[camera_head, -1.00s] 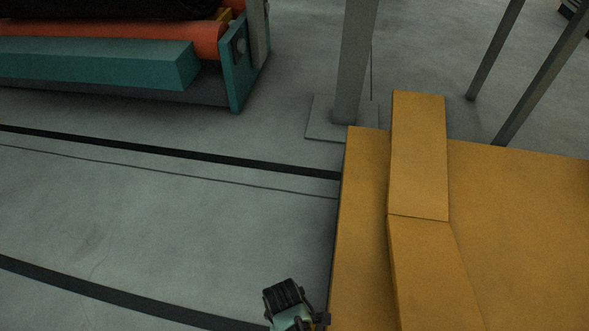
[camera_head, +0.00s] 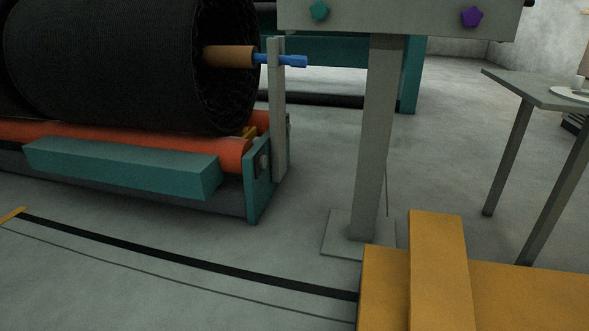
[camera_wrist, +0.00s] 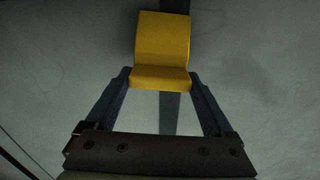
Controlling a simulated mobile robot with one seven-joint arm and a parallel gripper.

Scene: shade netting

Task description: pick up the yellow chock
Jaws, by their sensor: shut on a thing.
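The yellow chock (camera_wrist: 162,38) is in the wrist view, between the two dark fingers of my gripper (camera_wrist: 160,76). The fingers touch its near end on the left and right sides, so my gripper is shut on it. The rest of the chock sticks out beyond the fingertips. Grey floor with a dark stripe shows behind it; its height above the floor is hard to tell. Neither my gripper nor this chock shows in the head view.
A grey post (camera_head: 372,150) stands in the middle. A grey table (camera_head: 540,88) is at right. Open floor (camera_head: 110,295) lies at lower left.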

